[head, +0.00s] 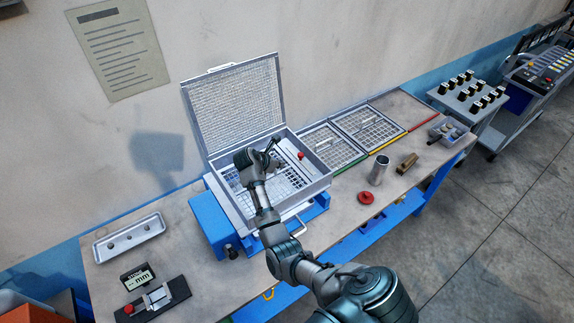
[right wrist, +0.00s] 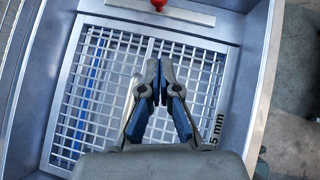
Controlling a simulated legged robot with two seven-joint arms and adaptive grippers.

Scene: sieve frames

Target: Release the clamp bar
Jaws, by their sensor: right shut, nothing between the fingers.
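The sieve box (head: 303,199) is a grey metal box with its mesh lid (head: 236,108) raised at the back. A pale clamp bar (head: 291,160) with a red knob (head: 301,155) lies across the box's right part. In the right wrist view the bar (right wrist: 190,14) crosses the top, with its red knob (right wrist: 158,4) at the upper edge. My right gripper (head: 274,143) is over the box, left of the knob. In the right wrist view its fingertips (right wrist: 159,64) meet over the mesh (right wrist: 95,85), empty and apart from the bar. My left gripper is out of view.
Framed screens (head: 368,125) lie right of the box. A metal cup (head: 378,172), a red disc (head: 366,197) and a brass block (head: 407,161) stand at the bench's right. A tray (head: 129,238) and a gauge (head: 138,276) are at left. Bare bench lies between them.

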